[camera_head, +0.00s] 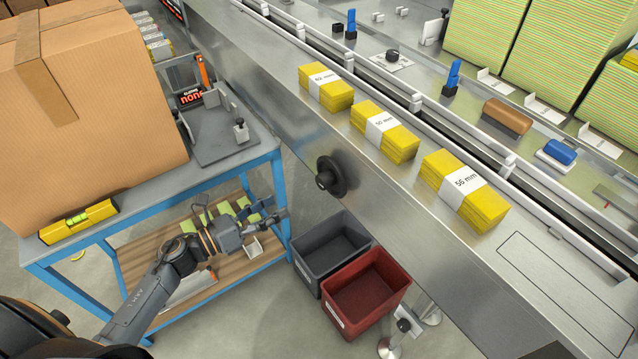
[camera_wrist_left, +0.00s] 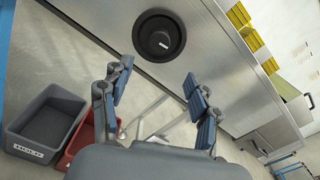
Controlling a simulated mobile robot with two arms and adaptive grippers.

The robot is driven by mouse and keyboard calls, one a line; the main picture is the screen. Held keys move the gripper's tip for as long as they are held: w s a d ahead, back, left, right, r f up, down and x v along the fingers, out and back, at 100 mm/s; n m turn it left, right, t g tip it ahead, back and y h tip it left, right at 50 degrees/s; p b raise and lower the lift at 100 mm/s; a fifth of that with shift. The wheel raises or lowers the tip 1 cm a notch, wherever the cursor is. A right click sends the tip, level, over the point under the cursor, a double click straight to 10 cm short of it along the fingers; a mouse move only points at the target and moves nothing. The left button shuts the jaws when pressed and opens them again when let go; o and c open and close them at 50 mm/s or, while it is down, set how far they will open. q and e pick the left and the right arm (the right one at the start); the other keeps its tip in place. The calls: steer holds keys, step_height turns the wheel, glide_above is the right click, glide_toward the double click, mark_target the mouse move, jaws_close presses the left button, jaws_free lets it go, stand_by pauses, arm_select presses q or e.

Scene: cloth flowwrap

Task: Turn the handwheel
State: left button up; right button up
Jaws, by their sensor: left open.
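The handwheel (camera_head: 331,177) is a black round wheel with a hub on the side face of the steel machine (camera_head: 262,120). In the left wrist view the handwheel (camera_wrist_left: 159,37) shows nearly face-on, with a light mark on its hub. My left gripper (camera_head: 272,212) is left of the handwheel and lower in the head view, apart from it. In the wrist view my open left fingers (camera_wrist_left: 158,72) spread on both sides below the wheel, with nothing between them. My right gripper is not in view.
A grey bin (camera_head: 322,247) and a red bin (camera_head: 372,296) stand below the handwheel. A blue-framed table (camera_head: 225,172) with a big carton (camera_head: 90,110) is at left. Yellow banded stacks (camera_head: 385,130) lie on the machine top. The space before the wheel looks clear.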

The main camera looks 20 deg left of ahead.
arm_select(q)
steer(key=p, duration=0.1)
glide_toward(319, 183)
steer(key=x, duration=0.2)
steer(key=p+x, duration=0.1)
steer(key=x, duration=0.5)
steer(key=shift+w+d, duration=0.3)
steer(key=shift+w+d+f, duration=0.1)
steer(key=shift+w+d, duration=0.05)
steer(key=shift+w, duration=0.1)
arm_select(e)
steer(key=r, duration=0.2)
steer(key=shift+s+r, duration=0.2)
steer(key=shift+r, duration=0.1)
arm_select(q)
steer(key=shift+c, duration=0.5)
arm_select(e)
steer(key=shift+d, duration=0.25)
arm_select(q)
steer(key=c, duration=1.1)
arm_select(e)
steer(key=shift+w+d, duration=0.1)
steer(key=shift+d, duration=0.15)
